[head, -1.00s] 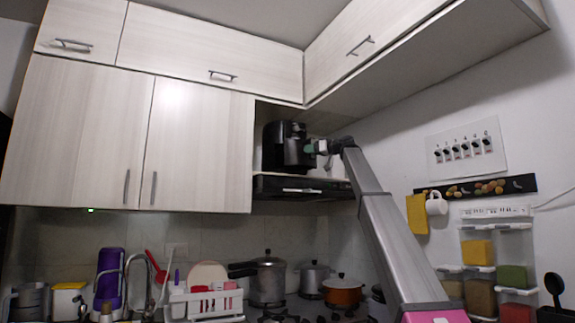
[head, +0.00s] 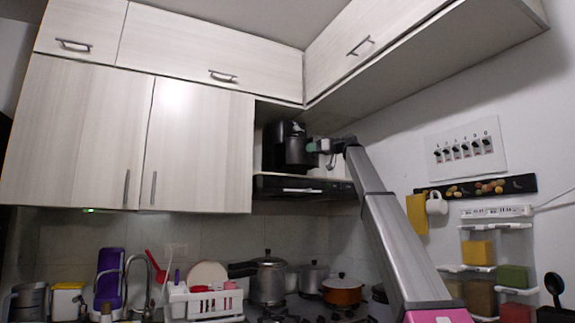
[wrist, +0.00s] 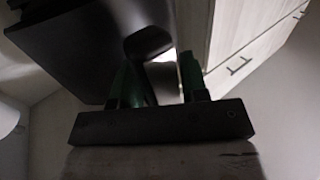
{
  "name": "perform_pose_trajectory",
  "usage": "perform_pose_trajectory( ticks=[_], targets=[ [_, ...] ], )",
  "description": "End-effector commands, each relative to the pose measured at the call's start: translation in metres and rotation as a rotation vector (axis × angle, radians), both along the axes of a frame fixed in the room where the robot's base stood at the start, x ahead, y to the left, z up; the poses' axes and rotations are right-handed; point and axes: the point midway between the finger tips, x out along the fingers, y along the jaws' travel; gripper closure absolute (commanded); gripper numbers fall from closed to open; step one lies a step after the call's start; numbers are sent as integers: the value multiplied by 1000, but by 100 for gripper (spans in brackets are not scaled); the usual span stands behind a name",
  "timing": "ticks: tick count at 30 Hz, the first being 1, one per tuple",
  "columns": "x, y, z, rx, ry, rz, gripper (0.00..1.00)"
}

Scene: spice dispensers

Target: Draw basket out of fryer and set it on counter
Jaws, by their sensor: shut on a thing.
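The black fryer (head: 272,149) stands on the shelf above the range hood, below the upper cabinets. Its dark basket (head: 298,154) faces right, at the fryer's front. I cannot tell how far out it is. My gripper (head: 314,147) is at the right side of the basket, shut on its handle. In the wrist view, the green fingers of my gripper (wrist: 158,78) close around the dark handle (wrist: 149,43). A large black body fills the upper left there, and I cannot separate basket from fryer in it.
The range hood (head: 300,188) lies just below the fryer. Cabinets (head: 200,135) close off the left, and more hang above. The stove below holds pots (head: 268,279) and an orange pan (head: 342,290). A white dish rack (head: 205,302) stands on the counter to the left.

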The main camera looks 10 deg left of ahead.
Motion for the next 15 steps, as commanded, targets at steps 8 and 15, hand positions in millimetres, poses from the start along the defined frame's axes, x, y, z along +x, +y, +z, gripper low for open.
perform_pose_trajectory(
  ticks=[8,15],
  targets=[
    [-6,-3,-1,0,3,1,100],
    [-10,-6,0,0,3,1,100]
  ],
)
